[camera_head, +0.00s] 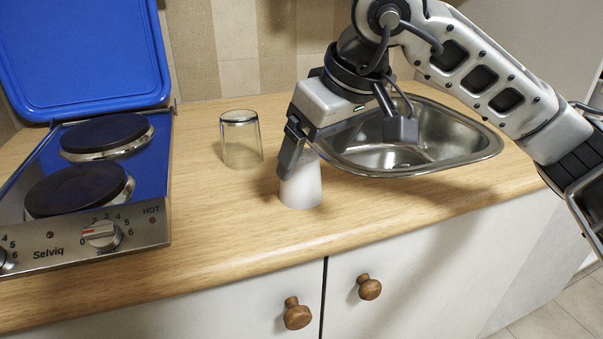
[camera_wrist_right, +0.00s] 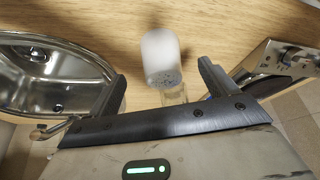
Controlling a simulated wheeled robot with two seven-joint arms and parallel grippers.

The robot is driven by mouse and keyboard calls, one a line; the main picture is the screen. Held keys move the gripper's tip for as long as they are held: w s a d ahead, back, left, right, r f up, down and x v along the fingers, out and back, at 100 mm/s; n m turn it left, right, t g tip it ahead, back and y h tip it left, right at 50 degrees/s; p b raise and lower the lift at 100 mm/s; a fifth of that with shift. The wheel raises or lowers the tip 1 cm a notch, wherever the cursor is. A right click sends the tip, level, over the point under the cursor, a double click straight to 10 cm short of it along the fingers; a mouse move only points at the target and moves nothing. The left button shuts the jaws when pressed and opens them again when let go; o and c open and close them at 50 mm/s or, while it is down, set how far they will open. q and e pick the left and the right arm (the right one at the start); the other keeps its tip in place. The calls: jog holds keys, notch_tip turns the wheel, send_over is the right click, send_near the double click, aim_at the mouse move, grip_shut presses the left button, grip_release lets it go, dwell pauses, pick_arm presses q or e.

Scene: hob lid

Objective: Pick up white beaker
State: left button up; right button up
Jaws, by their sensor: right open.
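The white beaker (camera_head: 301,186) stands on the wooden worktop (camera_head: 225,205), in front of the sink's left edge. In the right wrist view the white beaker (camera_wrist_right: 161,58) shows between and beyond the two dark fingers. My right gripper (camera_head: 296,165) reaches down over it from above in the head view and hides its upper part. My right gripper (camera_wrist_right: 162,88) is open, and I cannot tell whether a finger touches the beaker. My left gripper is not in view.
A clear glass (camera_head: 241,140) stands left of the beaker at the back. The steel sink (camera_head: 425,150) lies to the right. The hob (camera_head: 90,185) with its raised blue lid (camera_head: 80,50) is at the left. Bare worktop lies in front of the glass.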

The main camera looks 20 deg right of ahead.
jog(key=shift+w+a+x, duration=0.1)
jog(key=shift+w+x, duration=0.1)
jog(key=shift+x, duration=1.35)
jog(key=shift+w+a+x, duration=0.15)
jog(key=shift+x, duration=1.35)
jog(key=shift+r, duration=0.25)
jog(key=c, duration=1.1)
